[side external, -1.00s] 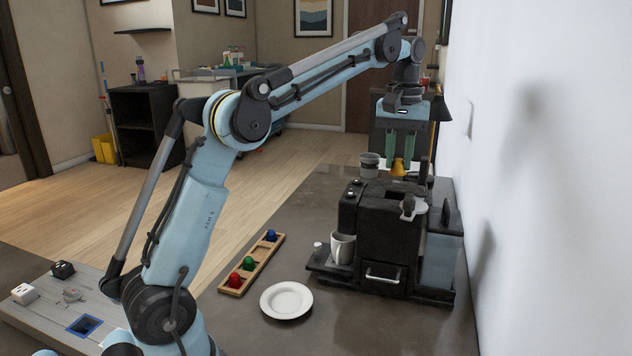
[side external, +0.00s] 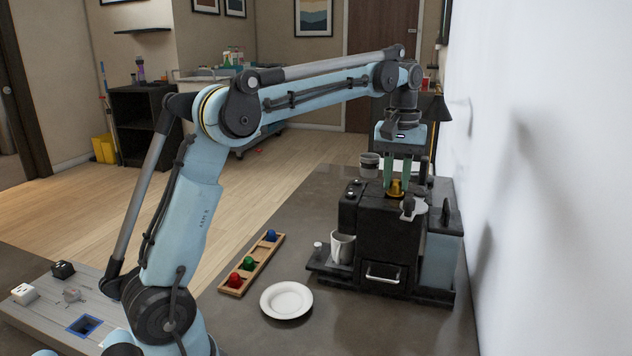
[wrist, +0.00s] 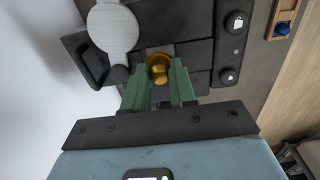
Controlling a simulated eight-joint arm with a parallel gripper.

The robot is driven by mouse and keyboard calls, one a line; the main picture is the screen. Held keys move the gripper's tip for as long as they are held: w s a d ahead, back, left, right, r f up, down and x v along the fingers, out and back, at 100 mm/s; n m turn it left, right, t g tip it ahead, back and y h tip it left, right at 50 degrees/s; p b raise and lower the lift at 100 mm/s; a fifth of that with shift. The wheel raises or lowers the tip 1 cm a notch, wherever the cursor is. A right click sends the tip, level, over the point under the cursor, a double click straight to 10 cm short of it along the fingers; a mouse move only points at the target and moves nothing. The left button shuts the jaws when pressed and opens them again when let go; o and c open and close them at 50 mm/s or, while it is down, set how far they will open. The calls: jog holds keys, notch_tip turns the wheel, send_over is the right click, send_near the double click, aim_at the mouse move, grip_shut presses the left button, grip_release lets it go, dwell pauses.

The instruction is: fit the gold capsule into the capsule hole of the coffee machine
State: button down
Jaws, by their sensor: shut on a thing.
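The gold capsule (side external: 396,187) is between the green fingers of my gripper (side external: 397,178), low over the top of the black coffee machine (side external: 388,230). It also shows in the wrist view (wrist: 159,70) at the fingertips (wrist: 160,82). My gripper is shut on it. The capsule is at the hole area in the machine's top, beside the open round grey lid (side external: 414,208), which shows in the wrist view too (wrist: 112,28). The hole is mostly hidden by the capsule and fingers, so I cannot tell how far the capsule is in it.
A white mug (side external: 342,247) stands on the machine's drip tray. A wooden holder (side external: 263,252) with red, green and blue capsules and a white plate (side external: 286,300) lie on the counter. A grey cup (side external: 369,162) is behind the machine. The wall is close on the right.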

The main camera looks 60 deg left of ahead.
aim_at(397, 188)
jog(key=shift+f, duration=1)
jog(key=shift+f, duration=0.1)
jog(key=c, duration=0.9)
grip_release()
jog(key=shift+o, duration=0.3)
jog(key=shift+r, duration=4.2)
jog(key=shift+s+d+m+t, duration=0.25)
jog(key=shift+d+m+t, duration=0.05)
jog(key=shift+d, duration=0.25)
jog(key=s+d+f+m+t+h, duration=0.1)
jog(key=s+d+f+m+t, duration=0.4)
jog(key=s+d, duration=0.4)
jog(key=s+f+m+t+y, duration=0.1)
jog(key=s+f+m, duration=0.2)
jog(key=s+f, duration=0.4)
notch_tip(397, 188, down, 3)
jog(key=shift+s+d+f+t, duration=0.1)
jog(key=shift+s+d+t, duration=0.05)
jog(key=shift+s+t, duration=0.2)
